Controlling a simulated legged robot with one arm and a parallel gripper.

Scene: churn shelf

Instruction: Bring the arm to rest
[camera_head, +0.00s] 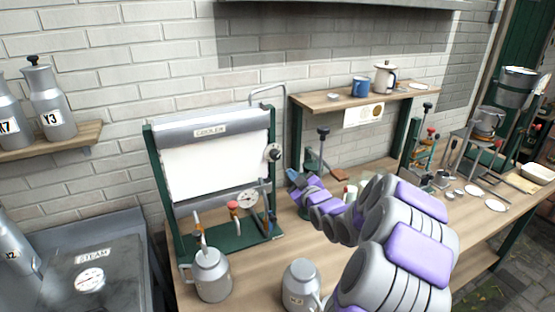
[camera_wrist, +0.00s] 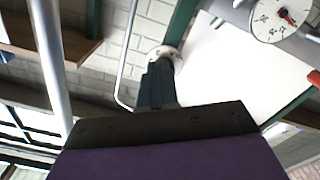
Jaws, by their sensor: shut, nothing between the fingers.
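My purple and grey arm reaches in from the lower right of the head view. My gripper (camera_head: 293,176) is at its far end, above the wooden bench, close to the right side of the cooler (camera_head: 209,131). The jaws are shut and hold nothing. In the wrist view the dark gripper (camera_wrist: 158,85) points up towards a round white fitting, with the cooler's white panel (camera_wrist: 225,65) at the right. The exact gap between the fingertips and the cooler frame cannot be told.
A dial gauge (camera_wrist: 281,18) is near in the wrist view. Milk cans (camera_head: 211,275) (camera_head: 301,285) stand at the bench front. A raised shelf (camera_head: 345,99) with a blue mug (camera_head: 360,87) and a white pot (camera_head: 384,76) stands behind my gripper. A lever (camera_head: 323,135) rises beside it.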

